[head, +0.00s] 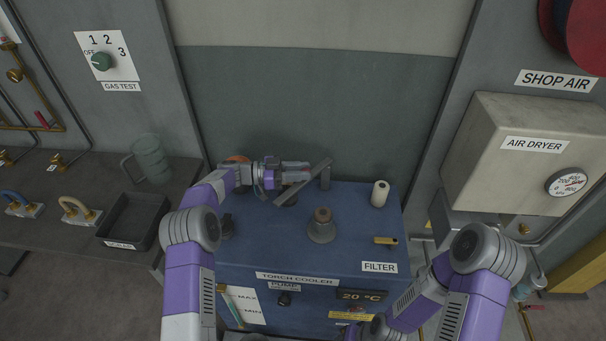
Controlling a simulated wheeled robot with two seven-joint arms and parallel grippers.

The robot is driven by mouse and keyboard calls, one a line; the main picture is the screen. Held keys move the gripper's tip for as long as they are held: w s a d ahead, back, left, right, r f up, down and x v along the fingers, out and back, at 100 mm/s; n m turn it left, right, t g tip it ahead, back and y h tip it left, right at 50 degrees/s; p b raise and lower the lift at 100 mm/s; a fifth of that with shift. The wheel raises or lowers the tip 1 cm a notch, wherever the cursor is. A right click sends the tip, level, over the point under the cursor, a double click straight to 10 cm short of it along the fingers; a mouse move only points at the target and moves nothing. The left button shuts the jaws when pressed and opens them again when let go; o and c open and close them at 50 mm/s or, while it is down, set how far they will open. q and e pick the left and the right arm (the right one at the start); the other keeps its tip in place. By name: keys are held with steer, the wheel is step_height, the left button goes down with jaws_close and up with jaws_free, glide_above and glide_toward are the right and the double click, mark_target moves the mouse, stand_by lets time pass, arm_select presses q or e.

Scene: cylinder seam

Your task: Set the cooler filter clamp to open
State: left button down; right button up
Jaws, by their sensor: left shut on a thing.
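The torch cooler (345,213) is a blue cabinet in the middle of the head view, with a FILTER label (379,267) on its front right edge. A grey flat bar (318,171), apparently the filter clamp's lever, lies slanted across the back of its top, beside a short dark upright post (325,180). My left gripper (305,173) reaches in from the left and is shut on the bar; its fingers hide part of it. The right arm comes in at the lower right, and its gripper is out of the picture.
On the cooler top stand a grey cone-shaped fitting (322,228), a white cylinder (380,193) and a small brass piece (385,240). The air dryer (530,160) juts out at the right. A workbench with a black tray (134,219) is at the left.

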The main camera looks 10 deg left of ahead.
arm_select(q)
steer(key=shift+w+a+m+g+b, duration=0.3)
steer(key=shift+m+g, duration=0.1)
steer(key=shift+g, duration=0.2)
stand_by(0.3)
steer(key=c, duration=0.9)
jaws_free()
steer(key=shift+a, duration=0.1)
steer(key=a, duration=0.7)
steer(key=shift+s+a+p, duration=0.2)
steer(key=shift+s+p, duration=0.1)
steer(key=shift+s, duration=0.05)
steer(key=shift+c, duration=0.5)
